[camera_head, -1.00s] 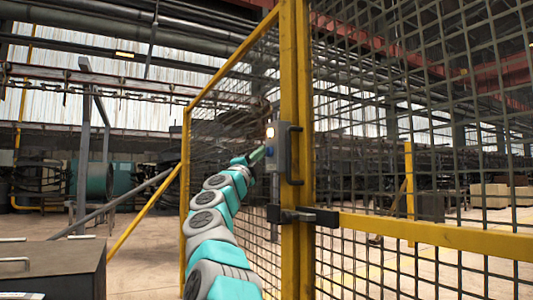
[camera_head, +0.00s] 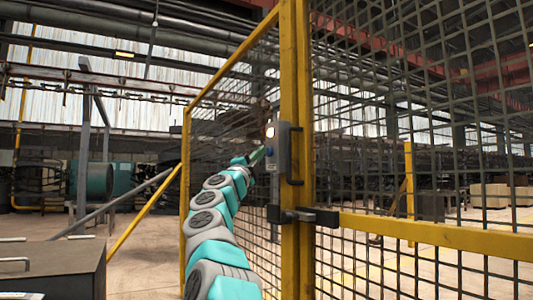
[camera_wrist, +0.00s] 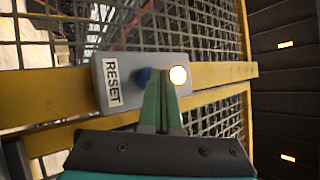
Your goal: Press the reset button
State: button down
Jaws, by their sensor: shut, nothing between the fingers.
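The reset button is a blue knob (camera_wrist: 143,75) on a grey control box (camera_wrist: 128,67) with a white RESET label (camera_wrist: 112,83). A lit white lamp (camera_wrist: 178,75) sits on the same box, right of the button in the wrist view. My gripper (camera_wrist: 163,76) is shut and empty, its green fingertips in front of the box between button and lamp, covering the button's edge. I cannot tell whether they touch it. In the head view the box (camera_head: 283,150) is on the yellow post, with my gripper (camera_head: 260,154) at its left side.
The yellow fence post (camera_head: 296,70) carries the box, a black handle (camera_head: 294,168) and a latch (camera_head: 305,216). Wire mesh panels (camera_head: 430,130) extend to the right and behind my arm. A dark cabinet (camera_head: 60,270) stands at the lower left.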

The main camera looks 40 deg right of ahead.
jog(key=shift+d, duration=0.15)
dwell(0.5)
jog(key=shift+s+d, duration=0.1)
jog(key=shift+d, duration=0.15)
jog(key=shift+a, duration=0.45)
dwell(0.4)
jog(key=shift+w+a+p, duration=0.15)
jog(key=shift+w+a, duration=0.1)
jog(key=shift+a, duration=0.7)
jog(key=shift+w+a+p, duration=0.2)
jog(key=shift+w+a, duration=0.05)
jog(key=shift+a, duration=0.7)
jog(key=shift+w+a+p, duration=0.15)
jog(key=shift+w+a, duration=0.1)
jog(key=shift+a, duration=0.7)
